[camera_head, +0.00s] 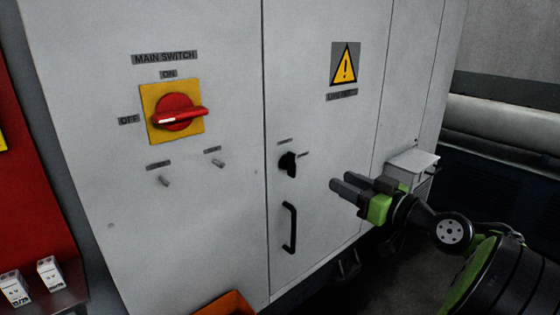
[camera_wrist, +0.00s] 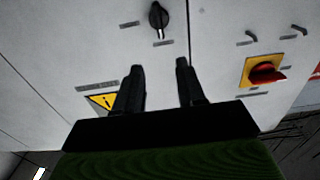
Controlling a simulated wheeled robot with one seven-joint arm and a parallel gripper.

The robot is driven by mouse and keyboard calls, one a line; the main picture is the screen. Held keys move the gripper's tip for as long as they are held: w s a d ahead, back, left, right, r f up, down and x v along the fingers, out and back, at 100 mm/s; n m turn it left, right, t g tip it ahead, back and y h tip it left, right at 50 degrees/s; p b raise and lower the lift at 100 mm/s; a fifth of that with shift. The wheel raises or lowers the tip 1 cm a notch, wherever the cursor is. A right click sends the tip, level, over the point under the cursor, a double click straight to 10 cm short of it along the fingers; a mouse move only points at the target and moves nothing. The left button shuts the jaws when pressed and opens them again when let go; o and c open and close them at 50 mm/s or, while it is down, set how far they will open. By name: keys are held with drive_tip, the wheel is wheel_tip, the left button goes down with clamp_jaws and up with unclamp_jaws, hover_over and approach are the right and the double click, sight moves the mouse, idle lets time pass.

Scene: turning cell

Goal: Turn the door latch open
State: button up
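The door latch (camera_head: 288,164) is a small black turn knob on the grey cabinet door, above a black bar handle (camera_head: 289,228). In the wrist view the latch (camera_wrist: 158,18) is at the top, beyond my fingertips and between their lines. My gripper (camera_head: 341,186) is to the right of the latch in the head view and apart from it. In the wrist view my gripper (camera_wrist: 158,66) shows two black fingers spread apart with nothing between them. The cabinet door (camera_head: 330,130) looks shut against its frame.
A red main switch (camera_head: 176,112) on a yellow plate sits left of the door seam. A warning sign (camera_head: 345,64) is above the latch. A grey box (camera_head: 412,168) stands out right of my gripper. An orange bin (camera_head: 228,304) is low in front of the cabinet.

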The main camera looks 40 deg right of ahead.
sight(295, 159)
drive_tip(key=w, duration=0.5)
drive_tip(key=w+p, duration=0.1)
drive_tip(key=w, duration=0.4)
drive_tip(key=w+p, duration=0.1)
drive_tip(key=w, duration=0.4)
drive_tip(key=shift+w+a, duration=0.25)
drive_tip(key=shift+c, duration=0.3)
clamp_jaws()
